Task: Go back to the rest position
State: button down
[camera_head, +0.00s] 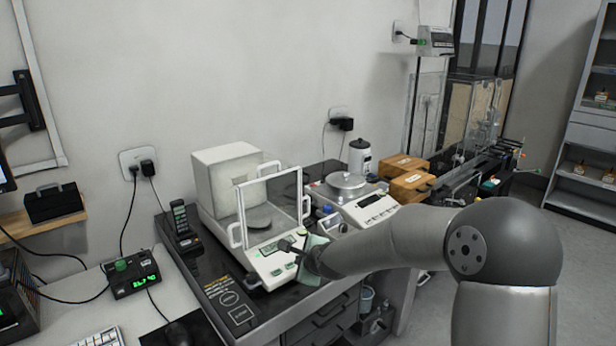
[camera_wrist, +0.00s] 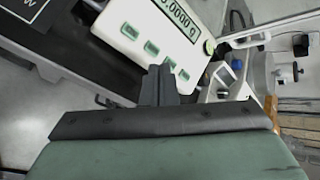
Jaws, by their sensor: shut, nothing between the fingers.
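My gripper (camera_head: 291,244) is in front of the analytical balance (camera_head: 222,184), its fingers over or near the front panel; I cannot tell if they touch it. In the wrist view the two dark fingers (camera_wrist: 158,86) are together with nothing between them. The balance has a boxy white body, a glass draft shield and a round pan inside. In the wrist view its front panel (camera_wrist: 135,35) shows green buttons and a display reading zeros. My arm reaches in from the right and hides part of the bench's front edge.
A second balance (camera_head: 373,208) with a round steel pan stands to the right. A cordless phone (camera_head: 181,222) stands left on the dark bench. A small green-digit display box (camera_head: 132,276) sits on the left table. Open floor lies right.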

jog(key=s+d+r+n+g+h, duration=0.1)
jog(key=s+d+n+g, duration=0.2)
jog(key=s, duration=1)
jog(key=s+d+r+n+g+h+p, duration=0.1)
jog(key=s+d+n+g+h, duration=0.1)
jog(key=s+d+n, duration=0.6)
jog(key=s+d+r+n+g+h+p, duration=0.1)
jog(key=s+d+n+g, duration=0.3)
jog(key=s, duration=1.3)
jog(key=d+n, duration=0.1)
jog(key=n, duration=0.3)
jog(key=shift+s+d+r, duration=0.15)
jog(key=shift+s+d, duration=0.25)
